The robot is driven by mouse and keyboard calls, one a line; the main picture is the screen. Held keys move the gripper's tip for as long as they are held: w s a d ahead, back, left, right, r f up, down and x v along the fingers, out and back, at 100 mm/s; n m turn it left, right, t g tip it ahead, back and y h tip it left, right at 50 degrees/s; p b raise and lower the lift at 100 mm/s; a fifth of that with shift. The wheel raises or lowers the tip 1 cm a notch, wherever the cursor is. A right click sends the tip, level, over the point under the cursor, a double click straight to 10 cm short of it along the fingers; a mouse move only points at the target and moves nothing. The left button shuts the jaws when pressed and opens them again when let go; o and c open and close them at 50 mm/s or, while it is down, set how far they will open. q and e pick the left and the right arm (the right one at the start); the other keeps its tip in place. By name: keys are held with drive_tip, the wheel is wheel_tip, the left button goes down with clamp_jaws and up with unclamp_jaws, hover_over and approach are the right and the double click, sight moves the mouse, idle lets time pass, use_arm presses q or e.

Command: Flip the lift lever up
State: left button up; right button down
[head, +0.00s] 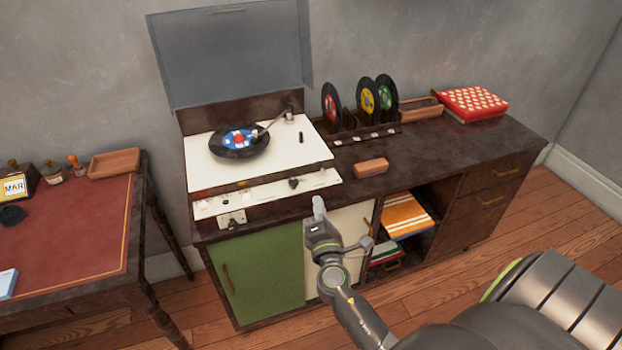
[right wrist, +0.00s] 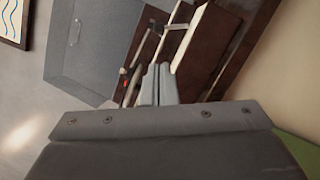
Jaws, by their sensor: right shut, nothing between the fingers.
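The record player (head: 222,173) stands on the left of the dark cabinet, its grey lid (head: 232,55) raised. A black record with a blue, red and white label (head: 240,140) lies on its platter, with the tonearm (head: 272,124) reaching over it. A small dark upright lever (head: 301,137) stands on the cream deck right of the record; I cannot tell whether it is the lift lever. My right gripper (head: 318,204) is shut and empty, in front of the player's front right corner, apart from the deck. Its closed fingers show in the right wrist view (right wrist: 157,85). My left gripper is out of view.
The front panel has a dark knob (head: 294,183). A reddish-brown block (head: 371,167) lies on the cabinet top right of the player. A record rack (head: 362,132) and a red patterned box (head: 472,103) stand farther right. A red-topped desk (head: 80,230) is at left.

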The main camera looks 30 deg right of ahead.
sight(313, 186)
drive_tip(key=p+x, duration=0.1)
drive_tip(key=x, duration=0.7)
drive_tip(key=shift+w+p, duration=0.2)
drive_tip(key=shift+p, duration=0.15)
drive_tip(key=shift+x, duration=0.85)
